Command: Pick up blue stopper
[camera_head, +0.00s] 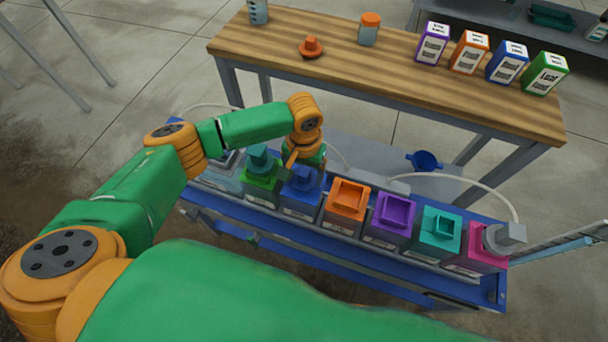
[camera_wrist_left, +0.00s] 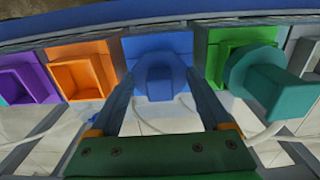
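A blue stopper (camera_head: 305,177) stands on the blue tank (camera_head: 301,204) in the row of tanks; it also shows in the left wrist view (camera_wrist_left: 158,80). My left gripper (camera_head: 303,164) is just above the blue tank, reaching down from behind. In the left wrist view its two fingers (camera_wrist_left: 161,88) lie on either side of the blue stopper, with small gaps visible. The gripper looks open, and the stopper still sits on its tank. My right gripper is out of view.
A teal stopper (camera_head: 262,157) sits on the green tank beside the blue one. The orange tank (camera_head: 347,203) has an open socket. An orange stopper (camera_head: 311,47) and several labelled bottles stand on the wooden table (camera_head: 390,66). A blue round piece (camera_head: 425,160) lies behind the row.

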